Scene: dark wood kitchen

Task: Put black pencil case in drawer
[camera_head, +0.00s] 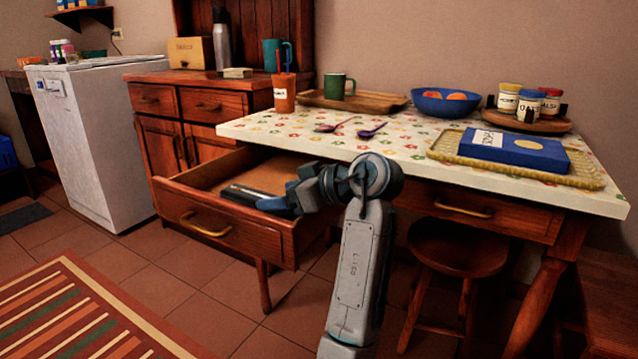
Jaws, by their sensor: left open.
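The black pencil case (243,194) lies in the open drawer (222,229), near its front wall. The drawer is pulled out from under the left part of the table. My left gripper (275,203) is inside the drawer's right part, with its blue-grey fingers open at the right end of the case. The gripper hides that end of the case, and I cannot tell whether they touch. My right gripper is not in view.
The table (300,135) holds spoons, a green mug (338,87), a blue bowl (445,103) and a yellow tray (590,178) with a blue box. A stool (458,249) stands under the table. The tiled floor before the drawer is clear.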

